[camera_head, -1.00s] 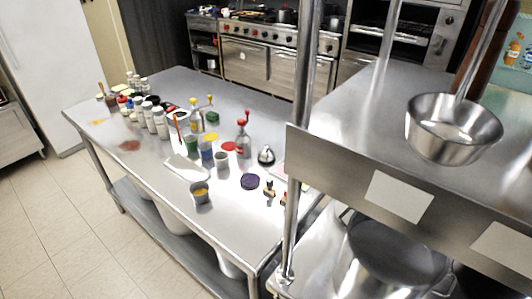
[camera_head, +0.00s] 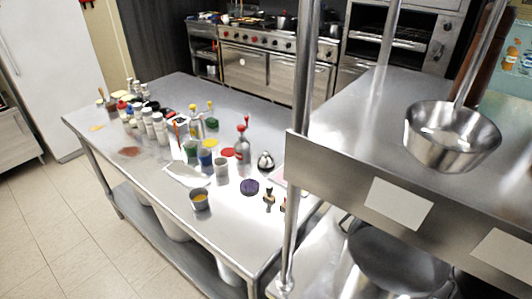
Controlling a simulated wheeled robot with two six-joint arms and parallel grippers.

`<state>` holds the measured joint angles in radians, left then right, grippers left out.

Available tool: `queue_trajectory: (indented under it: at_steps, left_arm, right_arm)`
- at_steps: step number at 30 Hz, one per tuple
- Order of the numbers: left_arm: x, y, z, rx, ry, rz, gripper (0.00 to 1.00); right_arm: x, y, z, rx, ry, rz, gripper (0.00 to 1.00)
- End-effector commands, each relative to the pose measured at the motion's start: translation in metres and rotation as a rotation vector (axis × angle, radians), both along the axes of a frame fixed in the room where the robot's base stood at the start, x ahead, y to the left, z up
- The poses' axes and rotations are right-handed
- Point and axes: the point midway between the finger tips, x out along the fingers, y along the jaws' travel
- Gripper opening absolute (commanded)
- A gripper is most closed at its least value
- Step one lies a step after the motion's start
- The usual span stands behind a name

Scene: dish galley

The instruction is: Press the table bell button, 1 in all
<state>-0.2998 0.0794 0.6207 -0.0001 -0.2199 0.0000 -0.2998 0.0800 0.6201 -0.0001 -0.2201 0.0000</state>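A small silver dome with a dark tip, which looks like the table bell (camera_head: 265,161), stands on the steel table (camera_head: 150,185). It is near the right side of the table, right of a bottle with a red top (camera_head: 242,147) and behind a dark purple round item (camera_head: 249,187). It is too small to make out its button clearly. Neither of my grippers shows in the view.
Bottles, cups and paint-like pots crowd the table's middle and left. A steel shelf unit with an upright post (camera_head: 303,120) stands close on the right, holding a metal bowl (camera_head: 450,140). Stoves (camera_head: 265,65) line the back. Tiled floor (camera_head: 70,230) is free at left.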

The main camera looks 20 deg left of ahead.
Motion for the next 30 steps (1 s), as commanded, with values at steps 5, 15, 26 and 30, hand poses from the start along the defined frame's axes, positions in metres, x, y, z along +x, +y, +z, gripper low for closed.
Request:
queue_trajectory:
  at_steps: [5,15,26,30]
  left_arm:
    - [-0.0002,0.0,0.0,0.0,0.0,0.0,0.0]
    - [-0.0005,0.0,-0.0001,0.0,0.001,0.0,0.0]
    - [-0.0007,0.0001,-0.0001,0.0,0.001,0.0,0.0]
    - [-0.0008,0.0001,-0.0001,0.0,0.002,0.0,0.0]
  right_arm:
    - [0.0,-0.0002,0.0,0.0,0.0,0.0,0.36]
    - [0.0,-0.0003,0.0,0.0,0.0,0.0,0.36]
    - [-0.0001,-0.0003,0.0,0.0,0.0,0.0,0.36]
    - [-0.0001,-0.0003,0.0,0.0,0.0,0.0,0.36]
